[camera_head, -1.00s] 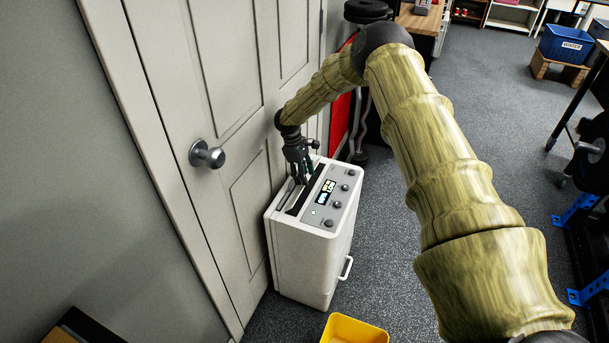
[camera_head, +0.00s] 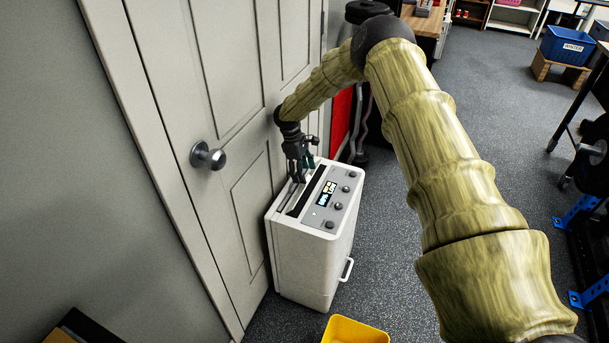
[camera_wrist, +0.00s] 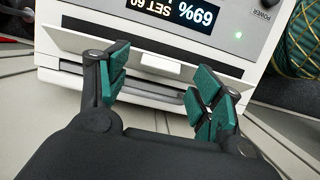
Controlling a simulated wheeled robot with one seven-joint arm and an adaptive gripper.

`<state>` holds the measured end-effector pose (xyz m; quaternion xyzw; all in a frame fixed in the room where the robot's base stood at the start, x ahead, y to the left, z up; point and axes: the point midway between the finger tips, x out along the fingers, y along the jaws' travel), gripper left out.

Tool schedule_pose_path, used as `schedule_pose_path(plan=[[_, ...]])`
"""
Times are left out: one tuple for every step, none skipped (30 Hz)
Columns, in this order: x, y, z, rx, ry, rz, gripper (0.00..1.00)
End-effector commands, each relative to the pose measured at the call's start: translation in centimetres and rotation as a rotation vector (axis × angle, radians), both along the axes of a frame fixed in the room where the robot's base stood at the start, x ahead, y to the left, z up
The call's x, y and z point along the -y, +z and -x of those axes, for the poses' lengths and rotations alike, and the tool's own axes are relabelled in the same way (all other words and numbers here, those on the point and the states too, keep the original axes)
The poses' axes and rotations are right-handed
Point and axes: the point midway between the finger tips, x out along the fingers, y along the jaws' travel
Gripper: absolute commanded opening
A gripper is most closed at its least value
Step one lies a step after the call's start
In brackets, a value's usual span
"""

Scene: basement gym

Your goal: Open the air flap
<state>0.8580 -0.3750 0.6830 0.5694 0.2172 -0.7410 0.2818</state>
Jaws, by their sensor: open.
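The white dehumidifier (camera_head: 312,262) stands upright on the floor against the door, with a lit display and knobs on top. Its air flap (camera_wrist: 150,62) is a long pale panel across the wrist view, with a dark slot (camera_head: 299,199) along its display side. The flap looks tilted a little, but how far is hard to tell. My gripper (camera_head: 298,178) is above the far end of the flap in the head view. In the wrist view my gripper (camera_wrist: 160,78) has its green-padded fingers apart over the flap, with nothing held between them. Contact with the flap cannot be told.
The door (camera_head: 215,80) with a round knob (camera_head: 207,156) is close on the left. A yellow bin (camera_head: 355,330) sits in front of the dehumidifier. A blue crate (camera_head: 566,45) and black rack stand at the right. Carpet between is clear.

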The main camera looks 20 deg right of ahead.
Motion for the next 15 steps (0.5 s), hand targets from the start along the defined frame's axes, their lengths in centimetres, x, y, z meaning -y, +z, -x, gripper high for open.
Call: schedule_pose_path(plan=[[-0.1, 0.8, -0.2, 0.002, 0.001, 0.001, 0.66], [-0.2, 1.3, -0.3, 0.003, 0.001, 0.001, 0.66], [-0.3, 1.8, -0.4, 0.002, 0.001, 0.002, 0.66], [-0.4, 2.3, -0.5, 0.002, 0.001, 0.002, 0.66], [-0.5, 2.7, -0.6, 0.003, 0.000, 0.002, 0.66], [-0.6, 3.3, -0.7, 0.003, 0.001, 0.001, 0.66], [-0.7, 3.7, -0.8, 0.003, 0.002, 0.001, 0.66], [-0.7, 4.0, -0.9, 0.003, 0.002, 0.001, 0.66], [-0.8, 4.4, -1.0, 0.001, 0.001, 0.001, 0.66], [-0.8, 4.7, -1.0, 0.001, 0.001, 0.001, 0.66], [-0.8, 4.9, -1.0, 0.001, 0.000, 0.001, 0.66], [-0.9, 5.1, -1.1, 0.001, 0.000, 0.001, 0.66], [-0.9, 5.2, -1.1, 0.000, 0.000, 0.000, 0.66], [-0.9, 5.3, -1.1, -0.001, 0.000, 0.001, 0.66], [-0.9, 5.3, -1.1, -0.001, 0.000, 0.001, 0.66]])
